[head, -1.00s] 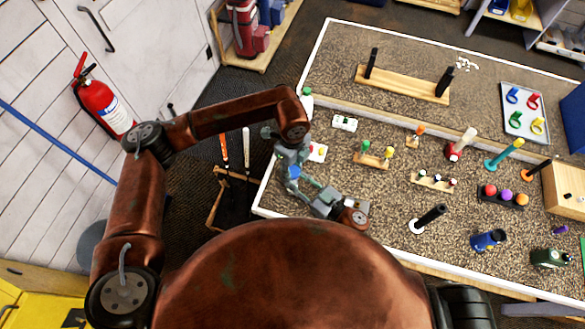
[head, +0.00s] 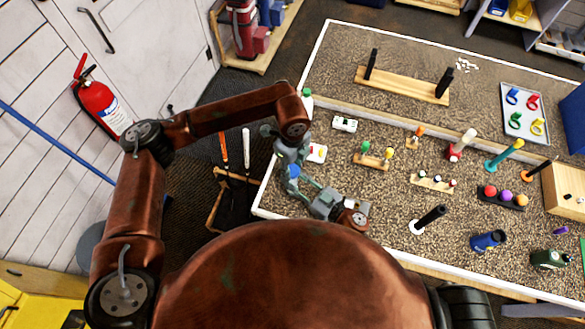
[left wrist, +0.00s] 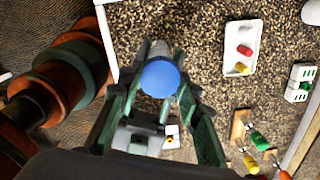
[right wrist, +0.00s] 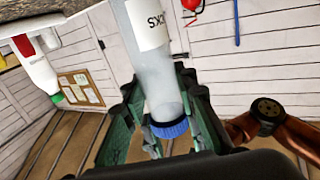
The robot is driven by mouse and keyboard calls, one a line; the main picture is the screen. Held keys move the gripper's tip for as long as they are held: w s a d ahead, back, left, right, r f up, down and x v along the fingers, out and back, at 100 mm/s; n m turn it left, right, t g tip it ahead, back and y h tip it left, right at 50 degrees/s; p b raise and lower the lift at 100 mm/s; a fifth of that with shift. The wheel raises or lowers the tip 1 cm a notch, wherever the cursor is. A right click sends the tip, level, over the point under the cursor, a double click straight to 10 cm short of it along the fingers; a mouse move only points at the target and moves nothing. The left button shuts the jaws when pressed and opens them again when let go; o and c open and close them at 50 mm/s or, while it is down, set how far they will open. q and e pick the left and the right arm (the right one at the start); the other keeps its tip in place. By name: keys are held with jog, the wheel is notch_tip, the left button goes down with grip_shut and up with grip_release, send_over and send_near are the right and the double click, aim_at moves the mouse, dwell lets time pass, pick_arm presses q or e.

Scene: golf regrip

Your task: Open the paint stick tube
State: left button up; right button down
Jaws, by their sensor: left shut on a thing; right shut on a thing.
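The paint stick tube (right wrist: 153,75) is a translucent tube with a white label (right wrist: 147,25) and a ribbed blue cap (right wrist: 169,129), which is at the end of the tube. The cap also shows end-on between the fingers of my left gripper in the left wrist view (left wrist: 160,77), and as a small blue spot in the head view (head: 294,171). My left gripper (left wrist: 158,68) is shut at the blue cap. My right gripper (right wrist: 165,95) is shut on the tube body near the cap. The tube body is hidden in the head view.
Both grippers are over the left edge of the speckled table (head: 345,105). A white tray with red and yellow pieces (left wrist: 240,48) lies close by. A green-capped bottle (head: 306,100) and a black upright grip (head: 430,218) stand nearby. An open bin (head: 212,205) is beyond the table edge.

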aim_at(293, 170)
pick_arm(q)
jog(key=shift+r, duration=0.35)
jog(key=shift+r, duration=0.1)
jog(key=shift+r, duration=1.9)
pick_arm(e)
jog(key=c, duration=1.5)
grip_release()
jog(key=shift+o, duration=0.2)
